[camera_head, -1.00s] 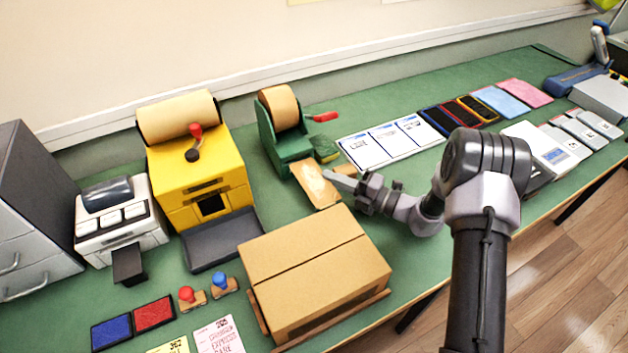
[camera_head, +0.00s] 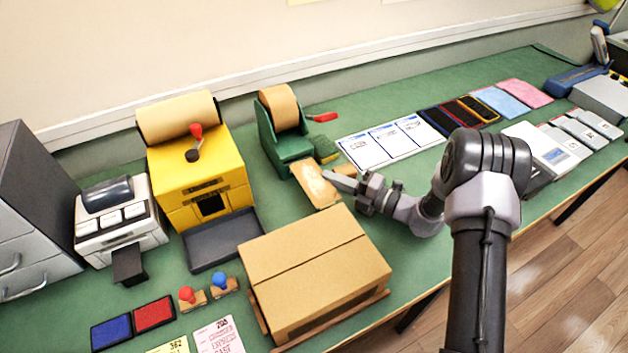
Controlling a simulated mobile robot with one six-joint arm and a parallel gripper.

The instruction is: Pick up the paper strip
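The paper strip (camera_head: 312,182) is a tan, slightly shiny piece at the front of the green tape dispenser (camera_head: 283,135), which carries a brown roll. It lies behind the cardboard box. My gripper (camera_head: 338,180) points left, with its fingertips at the strip's right edge. The fingers look close together and overlap the strip in this view. I cannot tell whether they are closed on it.
A closed cardboard box (camera_head: 310,262) stands just in front of the strip. A yellow machine (camera_head: 202,165) with a paper roll and a dark tray (camera_head: 224,240) is to the left. White printed cards (camera_head: 391,140) lie behind my gripper.

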